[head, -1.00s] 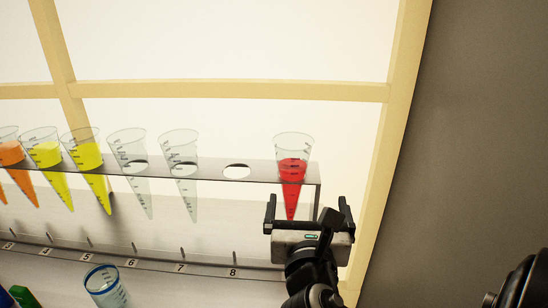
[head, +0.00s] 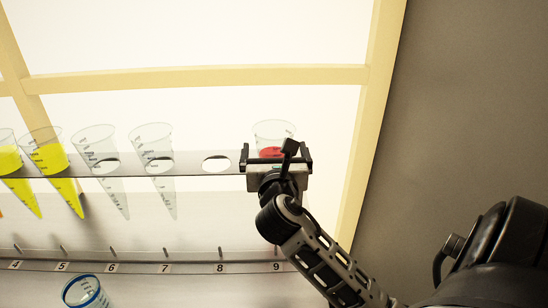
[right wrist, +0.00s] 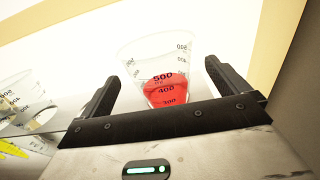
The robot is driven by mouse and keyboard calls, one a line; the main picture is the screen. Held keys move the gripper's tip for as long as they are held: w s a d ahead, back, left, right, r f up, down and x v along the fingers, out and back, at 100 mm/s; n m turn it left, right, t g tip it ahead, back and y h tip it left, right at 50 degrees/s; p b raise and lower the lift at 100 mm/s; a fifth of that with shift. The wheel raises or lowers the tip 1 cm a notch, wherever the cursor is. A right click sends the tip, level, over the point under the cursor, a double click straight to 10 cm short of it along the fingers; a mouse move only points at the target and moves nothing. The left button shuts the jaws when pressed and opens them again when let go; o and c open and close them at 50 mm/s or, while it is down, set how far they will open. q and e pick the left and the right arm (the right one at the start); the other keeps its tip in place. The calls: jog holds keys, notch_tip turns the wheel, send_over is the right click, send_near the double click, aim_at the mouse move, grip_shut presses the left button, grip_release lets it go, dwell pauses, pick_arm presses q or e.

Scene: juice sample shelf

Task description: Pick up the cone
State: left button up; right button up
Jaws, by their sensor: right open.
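A clear graduated cone with red liquid (head: 273,133) stands upright at the right end of the rack, above the number 9. In the right wrist view the cone (right wrist: 160,62) rises between the two fingers, with its 400 and 500 marks showing. My right gripper (head: 277,152) is open in front of the cone, with one finger to each side. I see no clear contact. The gripper's body hides the cone's lower part. In the right wrist view the fingers (right wrist: 163,90) stand apart. My left gripper is not in view.
The rack's shelf (head: 230,183) holds two empty clear cones (head: 153,150) and cones with yellow liquid (head: 48,158) to the left. An empty hole (head: 216,164) lies beside the red cone. A blue-rimmed cup (head: 85,292) stands below. A grey wall (head: 460,90) is at the right.

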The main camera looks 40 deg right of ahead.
jog(key=x, duration=0.4)
jog(key=shift+w+d, duration=0.1)
jog(key=c, duration=1.3)
jog(key=shift+r, duration=0.1)
jog(key=shift+r, duration=0.5)
pick_arm(q)
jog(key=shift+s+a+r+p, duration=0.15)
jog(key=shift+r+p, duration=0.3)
jog(key=shift+p, duration=0.65)
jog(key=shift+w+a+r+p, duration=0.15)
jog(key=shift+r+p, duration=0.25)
jog(key=shift+p, duration=0.65)
pick_arm(e)
jog(key=shift+r, duration=8.5)
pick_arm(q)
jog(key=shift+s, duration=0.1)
